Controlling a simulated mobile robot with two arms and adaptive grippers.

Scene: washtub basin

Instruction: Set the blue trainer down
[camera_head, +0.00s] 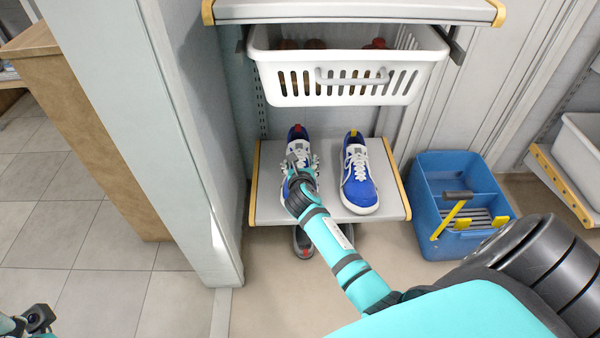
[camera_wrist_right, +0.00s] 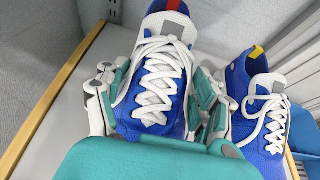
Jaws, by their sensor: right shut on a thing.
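My right gripper (camera_head: 300,163) is shut on the left blue trainer (camera_head: 298,134), with its fingers on both sides of the laces. In the right wrist view this blue trainer (camera_wrist_right: 159,77), with white laces and a grey tongue patch, sits between the fingers. It is over the lower shelf board (camera_head: 276,208); I cannot tell if its sole touches. The arm hides much of it. A second blue trainer (camera_head: 358,180) stands on the shelf to its right, also in the wrist view (camera_wrist_right: 264,118). My left gripper (camera_head: 38,318) is partly in view at the lower left; its jaws are unclear.
A white basket (camera_head: 345,87) hangs above the trainers, under an upper shelf (camera_head: 350,10). A grey shoe (camera_head: 303,242) is partly hidden below the lower shelf. A blue bucket (camera_head: 435,205) stands to the right on the floor. A grey wall panel (camera_head: 190,130) borders the left side.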

